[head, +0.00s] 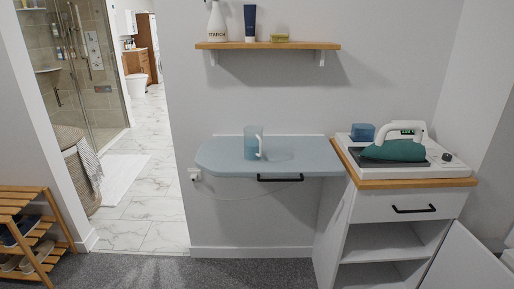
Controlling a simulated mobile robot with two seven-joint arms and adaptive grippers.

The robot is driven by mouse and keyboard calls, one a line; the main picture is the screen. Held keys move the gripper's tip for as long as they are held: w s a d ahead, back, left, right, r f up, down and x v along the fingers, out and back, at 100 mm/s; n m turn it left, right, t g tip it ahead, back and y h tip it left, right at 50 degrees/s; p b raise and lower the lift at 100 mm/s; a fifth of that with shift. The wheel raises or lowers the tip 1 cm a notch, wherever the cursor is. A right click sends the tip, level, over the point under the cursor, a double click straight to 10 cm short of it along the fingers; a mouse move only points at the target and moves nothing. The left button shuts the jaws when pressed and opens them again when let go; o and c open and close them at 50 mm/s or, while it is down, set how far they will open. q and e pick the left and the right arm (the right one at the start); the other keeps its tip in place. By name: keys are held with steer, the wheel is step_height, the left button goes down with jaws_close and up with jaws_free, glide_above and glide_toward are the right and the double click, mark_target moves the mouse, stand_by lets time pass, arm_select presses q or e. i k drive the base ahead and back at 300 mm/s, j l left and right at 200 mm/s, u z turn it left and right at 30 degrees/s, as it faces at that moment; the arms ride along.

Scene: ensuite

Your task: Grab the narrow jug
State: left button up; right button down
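In the head view a narrow jug (251,146), translucent blue with a pale handle on its right side, stands upright on the blue-grey fold-down ironing board (219,159). The board is fixed to the wall and has a black handle on its front edge. Nothing touches the jug. Neither of my grippers shows in this view.
A wooden shelf (330,46) above holds a starch bottle (217,24), a dark blue tube (250,22) and a small yellowish item. Right of the board, a white cabinet (375,208) carries a green iron (393,150) on its base. A shoe rack (62,222) stands lower left.

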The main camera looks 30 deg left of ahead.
mark_target(253, 134)
steer(key=i+j, duration=0.1)
steer(key=j, duration=0.25)
steer(key=i+j+z, duration=0.15)
steer(key=j, duration=0.15)
steer(key=i+j, duration=0.1)
steer(key=j, duration=0.25)
steer(key=i+j+z, duration=0.1)
steer(key=j, duration=0.25)
